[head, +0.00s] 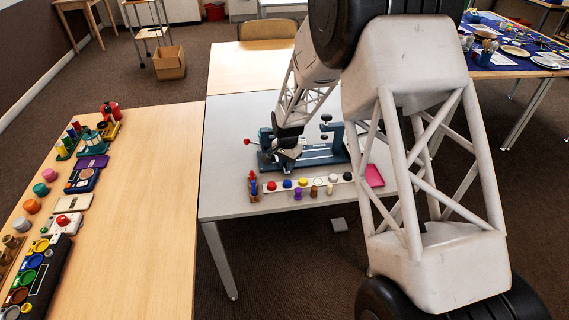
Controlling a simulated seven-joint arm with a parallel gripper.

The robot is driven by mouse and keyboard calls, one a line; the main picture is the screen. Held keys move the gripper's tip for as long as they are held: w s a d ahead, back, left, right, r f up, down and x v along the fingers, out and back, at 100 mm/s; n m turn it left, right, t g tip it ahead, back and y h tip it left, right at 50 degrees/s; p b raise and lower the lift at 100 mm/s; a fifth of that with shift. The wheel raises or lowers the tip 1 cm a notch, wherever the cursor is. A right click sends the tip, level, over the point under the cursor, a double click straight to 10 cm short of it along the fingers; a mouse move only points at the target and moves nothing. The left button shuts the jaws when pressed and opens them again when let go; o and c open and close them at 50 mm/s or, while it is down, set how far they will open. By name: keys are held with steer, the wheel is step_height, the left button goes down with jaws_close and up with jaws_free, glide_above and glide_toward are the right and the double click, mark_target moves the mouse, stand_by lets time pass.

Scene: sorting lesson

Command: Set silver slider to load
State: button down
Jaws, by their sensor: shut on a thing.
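A blue device (325,155) with a long base and upright parts stands on the grey table. Black knobs (326,119) stick up at its right, and a red knob (247,142) sticks out at its left. My gripper (289,154) is low over the left-middle part of the device. It is shut on a small part there, which appears to be the silver slider. The gripper and arm hide most of that part, so its position and any load mark cannot be read.
A white strip with several coloured pegs (303,184) lies in front of the device. A pink tray (374,176) is at its right. The wooden table (150,220) at left holds several toys along its far-left side. Grey tabletop (228,190) is bare at the left.

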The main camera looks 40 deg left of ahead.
steer(key=w+d, duration=0.5)
steer(key=shift+w+d, duration=0.15)
steer(key=c, duration=0.9)
jaws_free()
step_height(320, 180, up, 8)
steer(key=shift+f, duration=0.1)
steer(key=shift+d, duration=0.1)
stand_by(0.3)
